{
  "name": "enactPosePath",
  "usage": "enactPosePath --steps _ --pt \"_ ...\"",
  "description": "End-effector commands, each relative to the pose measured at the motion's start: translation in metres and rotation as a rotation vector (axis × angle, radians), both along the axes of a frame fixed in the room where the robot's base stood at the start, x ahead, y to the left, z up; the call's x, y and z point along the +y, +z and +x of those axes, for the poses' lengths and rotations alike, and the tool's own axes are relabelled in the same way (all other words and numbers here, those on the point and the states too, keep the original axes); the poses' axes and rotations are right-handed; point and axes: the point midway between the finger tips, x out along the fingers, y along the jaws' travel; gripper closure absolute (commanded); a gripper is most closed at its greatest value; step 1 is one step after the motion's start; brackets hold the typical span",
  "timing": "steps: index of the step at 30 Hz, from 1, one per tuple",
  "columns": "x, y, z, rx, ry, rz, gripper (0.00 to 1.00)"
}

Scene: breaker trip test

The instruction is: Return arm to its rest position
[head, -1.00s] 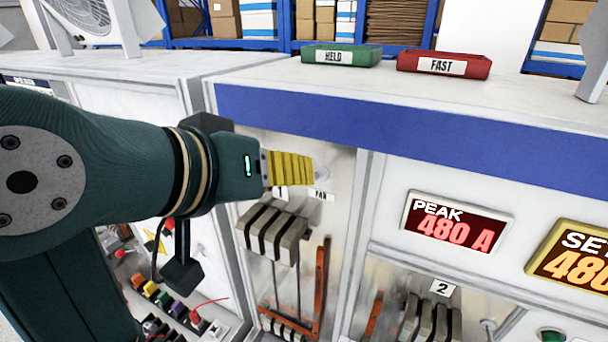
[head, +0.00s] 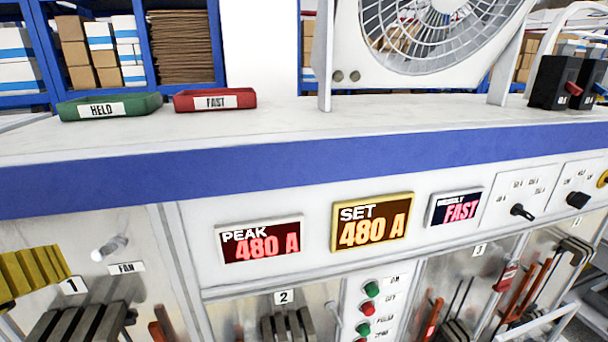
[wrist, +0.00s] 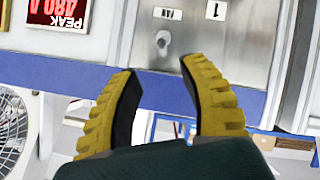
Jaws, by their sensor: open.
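My gripper (wrist: 160,105) shows in the wrist view with its two yellow ribbed fingers spread apart and nothing between them. In the head view only part of the yellow fingers shows, at the left edge, in front of the panel marked 1. The fan toggle (wrist: 162,42) on the metal panel lies beyond the fingertips in the wrist view, apart from them. It also shows in the head view (head: 110,247), right of the fingers and above the FAN label (head: 127,267).
The PEAK display (head: 261,241) and SET display (head: 372,222) both read 480 A; another display (head: 455,207) reads FAST. A green HELD tray (head: 108,108), a red FAST tray (head: 215,100), a fan (head: 425,40) and black breakers (head: 555,82) stand on the bench top (head: 190,135).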

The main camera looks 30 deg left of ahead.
Motion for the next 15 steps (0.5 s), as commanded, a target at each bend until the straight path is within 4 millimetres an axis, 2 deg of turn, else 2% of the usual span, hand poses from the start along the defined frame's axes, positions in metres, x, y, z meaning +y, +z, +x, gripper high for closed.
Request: enactPosePath --steps 3,5,7,8,11,12,14,15 --pt "-0.001 0.000 0.002 0.000 -0.005 0.000 0.57" --pt "-0.010 0.000 0.011 0.000 -0.036 0.001 0.57" --pt "-0.030 -0.002 0.035 0.002 -0.114 -0.006 0.57" --pt "-0.040 -0.010 0.051 0.011 -0.161 -0.026 0.57" --pt "-0.086 -0.042 0.109 0.042 -0.343 -0.083 0.57" --pt "-0.109 -0.056 0.130 0.053 -0.410 -0.096 0.57" --pt "-0.144 -0.075 0.162 0.055 -0.501 -0.100 0.57" --pt "-0.171 -0.087 0.181 0.046 -0.560 -0.092 0.57"
